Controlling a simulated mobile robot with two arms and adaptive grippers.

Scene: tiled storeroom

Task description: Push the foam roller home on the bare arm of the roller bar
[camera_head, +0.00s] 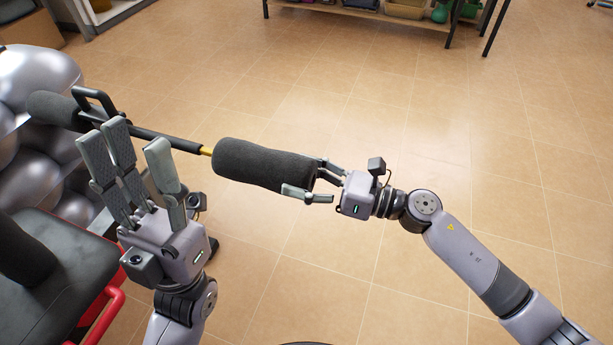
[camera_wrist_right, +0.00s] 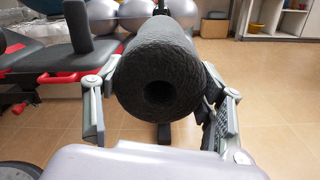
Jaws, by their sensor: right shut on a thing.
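The dark grey foam roller (camera_head: 260,164) is in the middle of the head view, lying roughly level. My right gripper (camera_head: 305,177) is shut on its right end. In the right wrist view the roller (camera_wrist_right: 160,70) points away between the two fingers, its end hole facing the camera. The roller bar (camera_head: 165,139) runs from the upper left to the roller's left end. A short yellow stretch of its arm (camera_head: 206,151) shows beside the roller; anything further in is hidden. A second roller (camera_head: 52,109) is at the bar's far left. My left gripper (camera_head: 130,142) is open, fingers upright, in front of the bar.
Silver exercise balls (camera_head: 40,75) are stacked at the left. A black padded bench (camera_head: 60,270) with a red frame (camera_head: 105,312) stands at the lower left. A shelf (camera_head: 375,12) is at the back. The tiled floor to the right is clear.

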